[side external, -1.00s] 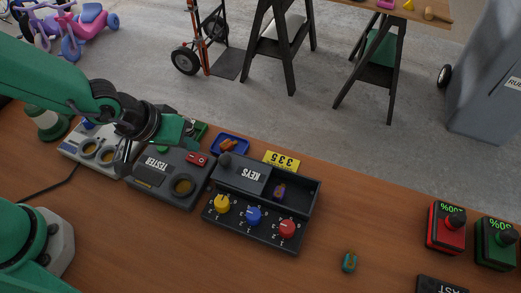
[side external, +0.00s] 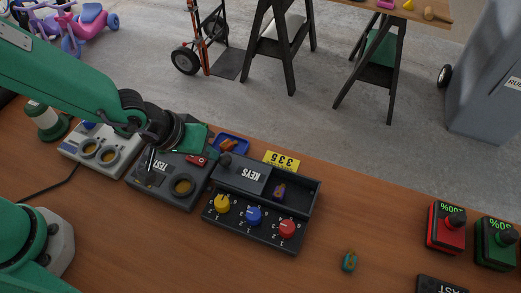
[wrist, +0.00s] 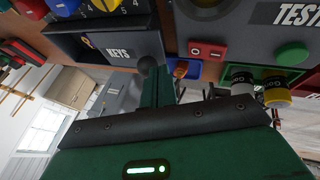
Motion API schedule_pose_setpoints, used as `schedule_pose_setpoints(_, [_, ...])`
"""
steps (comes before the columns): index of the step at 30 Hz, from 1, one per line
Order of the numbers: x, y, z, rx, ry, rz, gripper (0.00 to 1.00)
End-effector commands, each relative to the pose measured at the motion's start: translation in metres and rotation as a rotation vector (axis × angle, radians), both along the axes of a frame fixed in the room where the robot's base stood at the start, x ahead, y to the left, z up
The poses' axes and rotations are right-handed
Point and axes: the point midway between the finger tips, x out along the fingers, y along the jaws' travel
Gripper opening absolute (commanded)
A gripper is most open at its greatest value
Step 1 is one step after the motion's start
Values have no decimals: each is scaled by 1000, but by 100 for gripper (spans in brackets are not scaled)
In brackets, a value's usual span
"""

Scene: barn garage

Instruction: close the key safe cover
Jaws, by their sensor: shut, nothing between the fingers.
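The key safe (side external: 309,207) is a dark box with yellow, blue and red dials along its front. Its sliding cover (side external: 240,174), marked KEYS, lies over the left part, and the right part is open with a small purple-and-yellow item (side external: 279,192) inside. A round black knob (side external: 225,160) stands at the cover's left end. My gripper (side external: 211,152) is shut and empty, just left of the knob. In the wrist view my gripper (wrist: 158,88) is beside the knob (wrist: 148,67), with the cover (wrist: 120,50) beyond. I cannot tell whether they touch.
The grey tester box (side external: 155,193) stands left of the safe, under my arm. A blue tray (side external: 246,142) and a yellow number plate (side external: 282,160) lie behind the safe. A small teal item (side external: 349,262) lies right of it. The table between there and the red button box (side external: 442,235) is clear.

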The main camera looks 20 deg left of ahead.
Motion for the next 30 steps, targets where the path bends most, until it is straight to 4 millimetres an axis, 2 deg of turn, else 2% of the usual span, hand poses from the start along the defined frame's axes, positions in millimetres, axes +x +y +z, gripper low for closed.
schedule_pose_setpoints(5, [0,-19,0,-10,8,-11,0])
schedule_pose_setpoints(18, [0,-99,0,-45,51,-41,0])
schedule_pose_setpoints(23, [0,-111,0,-50,58,-43,0])
schedule_pose_setpoints(30, [0,-114,0,-54,54,-47,0])
